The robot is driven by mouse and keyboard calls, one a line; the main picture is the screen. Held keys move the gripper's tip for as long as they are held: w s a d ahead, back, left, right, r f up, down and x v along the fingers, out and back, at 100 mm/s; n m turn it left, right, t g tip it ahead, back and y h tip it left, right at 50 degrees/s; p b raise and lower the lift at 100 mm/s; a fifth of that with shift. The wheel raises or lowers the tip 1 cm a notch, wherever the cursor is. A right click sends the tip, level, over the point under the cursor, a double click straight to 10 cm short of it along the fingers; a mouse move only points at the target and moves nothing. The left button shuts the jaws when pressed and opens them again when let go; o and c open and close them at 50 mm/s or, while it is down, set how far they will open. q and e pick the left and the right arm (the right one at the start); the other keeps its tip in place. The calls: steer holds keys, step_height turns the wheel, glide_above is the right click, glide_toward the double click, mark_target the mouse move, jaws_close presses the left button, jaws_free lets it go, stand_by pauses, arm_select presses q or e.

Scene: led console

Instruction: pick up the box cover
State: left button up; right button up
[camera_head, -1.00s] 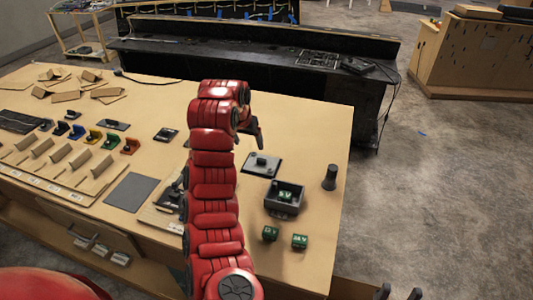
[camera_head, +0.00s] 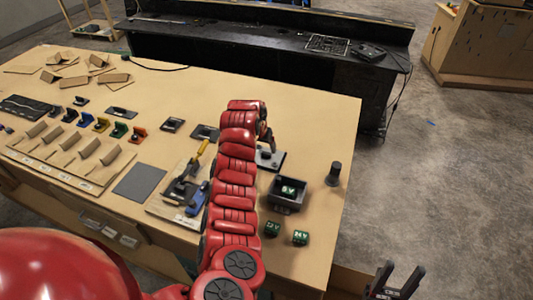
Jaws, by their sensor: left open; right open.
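The box cover (camera_head: 274,162), a flat grey plate with a dark knob, lies on the table just behind the open box (camera_head: 287,194). My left arm reaches over the table, and its gripper (camera_head: 267,140) points down at the cover's far left side. It is open, and the arm hides part of the gripper and the plate's left side. I cannot tell whether the fingers touch the knob. The dark box holds a green cube (camera_head: 289,190). My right gripper (camera_head: 402,270) is open and empty at the lower right, off the table's edge.
Two green cubes (camera_head: 272,229) (camera_head: 300,238) lie in front of the box. A dark cylinder (camera_head: 334,174) stands at its right. Tools on a board (camera_head: 180,195) and a grey mat (camera_head: 139,182) lie left of my arm. A black bench (camera_head: 260,60) stands behind.

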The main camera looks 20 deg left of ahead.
mark_target(266, 153)
arm_select(q)
steer(key=shift+f, duration=0.2)
steer(key=shift+w+f+p, duration=0.2)
steer(key=shift+w+p, duration=0.1)
steer(key=shift+p, duration=0.2)
steer(key=p+x, duration=0.1)
steer(key=x, duration=0.2)
steer(key=shift+d+f+p, duration=0.1)
steer(key=shift+f+p, duration=0.15)
steer(key=shift+p, duration=0.1)
steer(key=shift+w+f, duration=0.3)
steer(key=shift+f, duration=0.25)
jaws_close()
